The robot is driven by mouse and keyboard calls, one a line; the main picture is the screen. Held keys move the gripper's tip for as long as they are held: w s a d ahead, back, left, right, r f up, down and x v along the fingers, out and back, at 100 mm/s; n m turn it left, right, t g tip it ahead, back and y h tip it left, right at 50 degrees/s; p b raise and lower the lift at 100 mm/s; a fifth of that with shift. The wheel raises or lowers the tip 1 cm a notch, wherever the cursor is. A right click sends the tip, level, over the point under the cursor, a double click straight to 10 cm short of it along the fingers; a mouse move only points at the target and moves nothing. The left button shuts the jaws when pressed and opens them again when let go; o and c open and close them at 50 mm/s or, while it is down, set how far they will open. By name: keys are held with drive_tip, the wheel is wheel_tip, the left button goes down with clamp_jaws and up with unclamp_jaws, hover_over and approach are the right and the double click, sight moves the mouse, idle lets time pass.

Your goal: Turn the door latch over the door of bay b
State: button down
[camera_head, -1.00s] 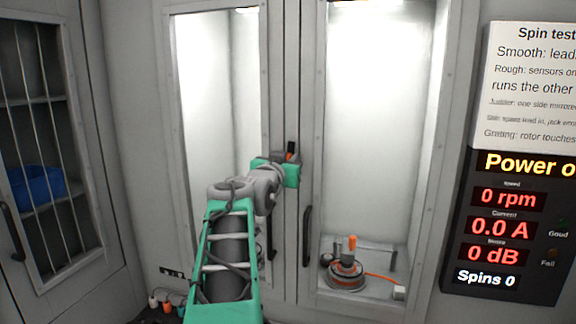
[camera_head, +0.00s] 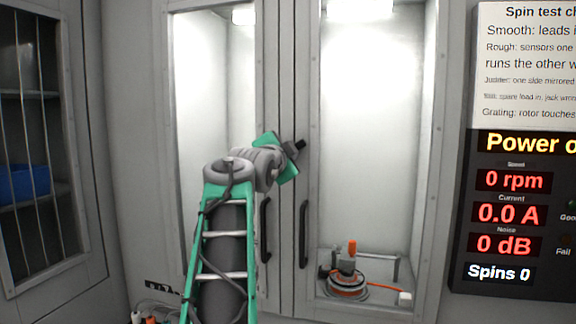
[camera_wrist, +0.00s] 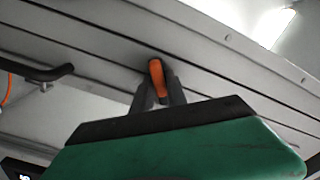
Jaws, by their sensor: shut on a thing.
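The door latch (camera_wrist: 156,80) is a small orange bar between the two bay doors. It shows in the wrist view between the dark fingers of my gripper (camera_wrist: 158,92), which are shut on it. In the head view my gripper (camera_head: 298,147) is at the seam between the doors, above the handles, and hides the latch there. The gripper body is tilted. The left glazed door (camera_head: 266,100) and the right glazed door (camera_head: 313,110) both look shut. I cannot tell which one is bay b.
Dark handles stand on the left door (camera_head: 265,230) and the right door (camera_head: 304,234). A hub motor rig (camera_head: 347,282) with an orange top sits behind the right glass. A display panel (camera_head: 512,215) is at the right, reading zero. A barred cabinet (camera_head: 30,150) is at the left.

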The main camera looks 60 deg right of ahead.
drive_tip(key=m+b, duration=0.1)
drive_tip(key=f+m+b, duration=0.1)
drive_tip(key=m, duration=0.1)
drive_tip(key=m+b, duration=0.1)
drive_tip(key=shift+d+f, duration=0.1)
drive_tip(key=shift+f, duration=0.25)
drive_tip(key=shift+m+b, duration=0.95)
drive_tip(key=shift+m, duration=0.55)
drive_tip(key=shift+r, duration=0.1)
drive_tip(key=c, duration=1.4)
unclamp_jaws()
drive_tip(key=shift+r, duration=0.1)
drive_tip(key=shift+c, duration=0.2)
drive_tip(key=s+a+b, duration=0.1)
drive_tip(key=a, duration=0.6)
drive_tip(key=shift+s+a+b, duration=0.15)
drive_tip(key=shift+a+b, duration=0.25)
